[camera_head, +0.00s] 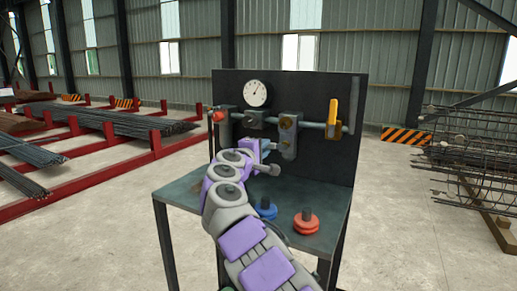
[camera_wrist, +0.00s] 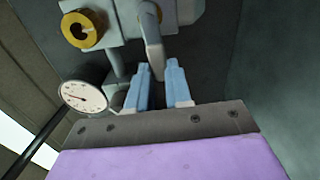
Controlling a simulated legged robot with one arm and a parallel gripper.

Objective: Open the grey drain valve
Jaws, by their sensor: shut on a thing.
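The grey drain valve (camera_head: 288,124) is a block on the pipe of the dark panel, with a pale grey lever hanging down. In the wrist view its lever (camera_wrist: 152,38) reaches down between the blue fingers of my gripper (camera_wrist: 159,68). My gripper (camera_head: 270,147) is at the panel in the head view, just left of the lever's lower end, and is shut on the lever. The exact contact is partly hidden in both views.
A blue handwheel (camera_head: 265,209) and a red handwheel (camera_head: 306,221) are on the bench (camera_head: 180,195) below. Rebar racks stand both sides.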

